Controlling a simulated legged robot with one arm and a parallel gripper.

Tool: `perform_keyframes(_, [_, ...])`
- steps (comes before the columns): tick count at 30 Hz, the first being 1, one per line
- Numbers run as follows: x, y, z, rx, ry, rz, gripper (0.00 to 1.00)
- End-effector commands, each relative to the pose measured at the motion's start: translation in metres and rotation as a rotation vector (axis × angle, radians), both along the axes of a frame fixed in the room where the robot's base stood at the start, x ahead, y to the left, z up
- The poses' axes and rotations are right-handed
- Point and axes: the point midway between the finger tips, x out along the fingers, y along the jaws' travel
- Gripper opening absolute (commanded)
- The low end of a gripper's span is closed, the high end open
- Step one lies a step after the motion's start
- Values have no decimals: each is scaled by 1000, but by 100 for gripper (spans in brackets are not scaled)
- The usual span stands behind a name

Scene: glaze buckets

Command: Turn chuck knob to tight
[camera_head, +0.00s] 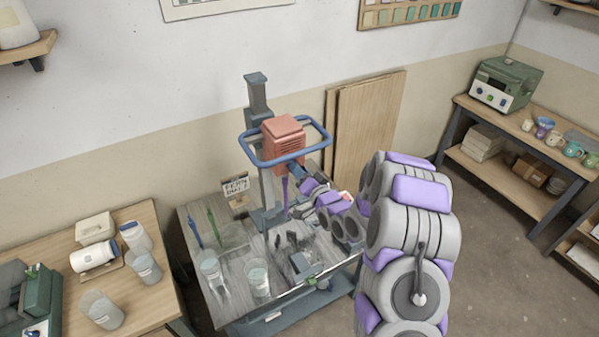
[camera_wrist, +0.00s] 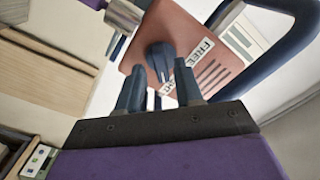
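The chuck knob (camera_wrist: 157,58) is a round dark blue knob on the salmon-coloured mixer head (camera_wrist: 190,28) in the wrist view. A white mark shows on its lower side. A white label (camera_wrist: 198,52) reading "FREE" lies to its right, and a second label is partly hidden by a finger. My gripper (camera_wrist: 159,66) is open, its two dark blue fingers pointing at the knob, one to either side in the picture. I cannot tell whether they touch it. The head view shows the mixer head (camera_head: 284,139) on its stand, with my gripper (camera_head: 300,178) below it; the knob is not clear there.
A blue guard ring (camera_head: 258,161) surrounds the mixer head. A metal chuck (camera_wrist: 124,15) is near the wrist view's top. Wooden boards (camera_head: 365,125) lean behind. Floor is open to the right.

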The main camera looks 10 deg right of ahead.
Motion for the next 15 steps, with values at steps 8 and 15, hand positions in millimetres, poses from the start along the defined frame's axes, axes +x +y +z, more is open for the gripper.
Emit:
perform_keyframes(8, [-1,1,-1,-1,3,2,40])
perform_keyframes(15, [-20,-6,-4,-2,9,1,40])
